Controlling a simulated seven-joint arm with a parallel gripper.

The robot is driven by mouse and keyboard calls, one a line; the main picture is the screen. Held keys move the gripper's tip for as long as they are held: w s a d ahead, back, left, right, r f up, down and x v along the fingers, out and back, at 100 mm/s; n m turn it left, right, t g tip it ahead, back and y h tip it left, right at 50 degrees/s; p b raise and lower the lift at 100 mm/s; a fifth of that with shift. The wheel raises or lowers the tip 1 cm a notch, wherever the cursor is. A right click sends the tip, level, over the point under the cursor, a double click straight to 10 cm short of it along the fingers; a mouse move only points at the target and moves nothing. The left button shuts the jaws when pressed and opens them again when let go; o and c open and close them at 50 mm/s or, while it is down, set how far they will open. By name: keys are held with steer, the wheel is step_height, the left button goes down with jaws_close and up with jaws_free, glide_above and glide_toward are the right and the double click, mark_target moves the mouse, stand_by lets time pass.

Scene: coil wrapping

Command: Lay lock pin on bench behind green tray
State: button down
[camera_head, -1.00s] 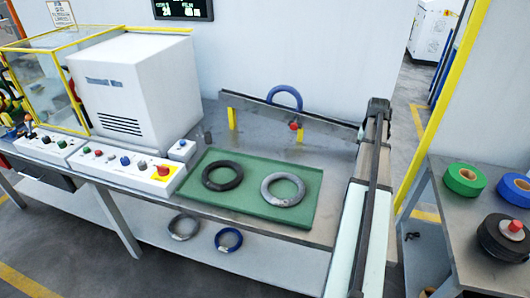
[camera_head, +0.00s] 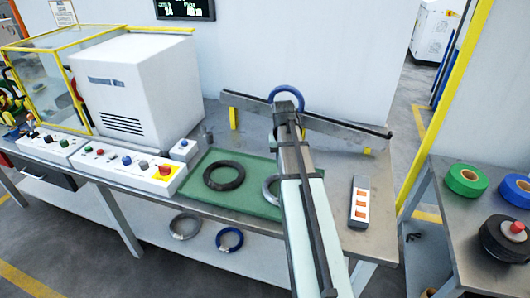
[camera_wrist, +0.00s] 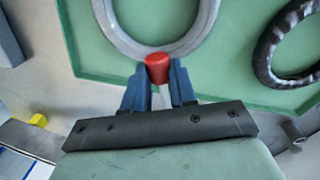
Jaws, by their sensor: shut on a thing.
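The lock pin (camera_wrist: 158,67) shows as a red head between my gripper's blue fingers in the wrist view. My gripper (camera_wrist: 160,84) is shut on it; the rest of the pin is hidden. The green tray (camera_head: 205,192) lies on the bench (camera_head: 334,170). In the wrist view, the pin appears over the strip by the tray's back edge (camera_wrist: 220,97); its height above the surface is unclear. In the head view, my arm hides the gripper and pin.
A dark coil (camera_head: 224,175) and a grey coil (camera_head: 269,190), partly behind my arm, lie on the tray. A rail (camera_head: 340,128) with a blue coil (camera_head: 287,92) runs along the back. A box with orange switches (camera_head: 360,202) stands at right.

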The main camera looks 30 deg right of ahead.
mark_target(237, 145)
steer(key=w+a+n, duration=0.3)
steer(key=a, duration=1.3)
steer(key=w+m, duration=0.1)
steer(key=w, duration=0.3)
steer(key=w+d+r+m, duration=0.1)
steer(key=w+m, duration=0.1)
steer(key=w, duration=0.3)
steer(key=w+r+m, duration=0.1)
steer(key=w, duration=0.4)
steer(key=shift+w+d+m, duration=0.2)
steer(key=shift+d+m, duration=0.1)
steer(key=shift+w+d+m, duration=3.7)
steer(key=shift+w+m, duration=2.1)
steer(key=shift+w, duration=0.05)
steer(key=shift+y, duration=0.3)
steer(key=shift+f, duration=4.35)
steer(key=shift+f, duration=0.1)
steer(key=c, duration=0.9)
jaws_free()
